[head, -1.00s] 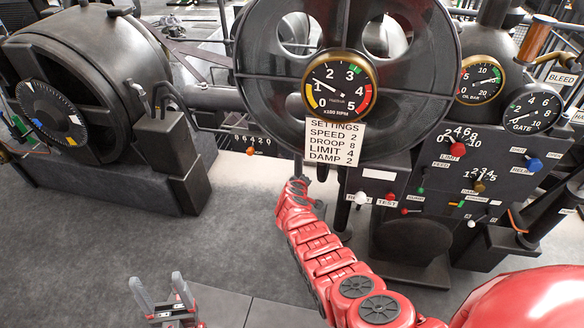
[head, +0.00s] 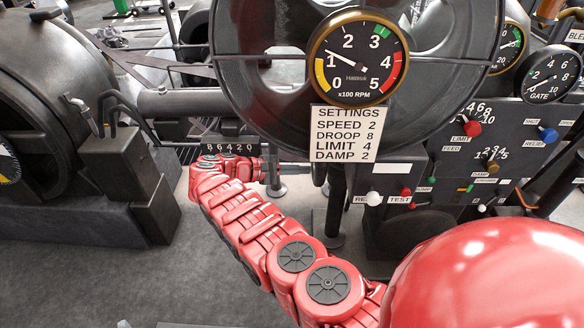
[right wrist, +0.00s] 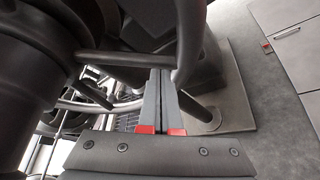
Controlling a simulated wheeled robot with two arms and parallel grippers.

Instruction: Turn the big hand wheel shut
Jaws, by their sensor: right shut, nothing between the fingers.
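A big dark wheel (head: 232,75) with round holes fills the top middle of the head view, behind a dial; I cannot tell for sure that it is the hand wheel. In the right wrist view a dark curved rim (right wrist: 188,40) and a straight dark bar (right wrist: 112,60) lie close to my right gripper (right wrist: 160,73). Its grey fingers are together and empty, with the tips near the bar and rim; contact is unclear. In the head view my right gripper (head: 302,172) is low, below the wheel, partly hidden by parts there. My left gripper is barely at the bottom edge.
The rpm dial (head: 358,57) reads about 1, with a settings card (head: 346,134) below it. A control panel (head: 470,180) with coloured knobs stands on the right, a dark machine (head: 60,110) on the left. The grey floor (head: 120,270) is clear at lower left.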

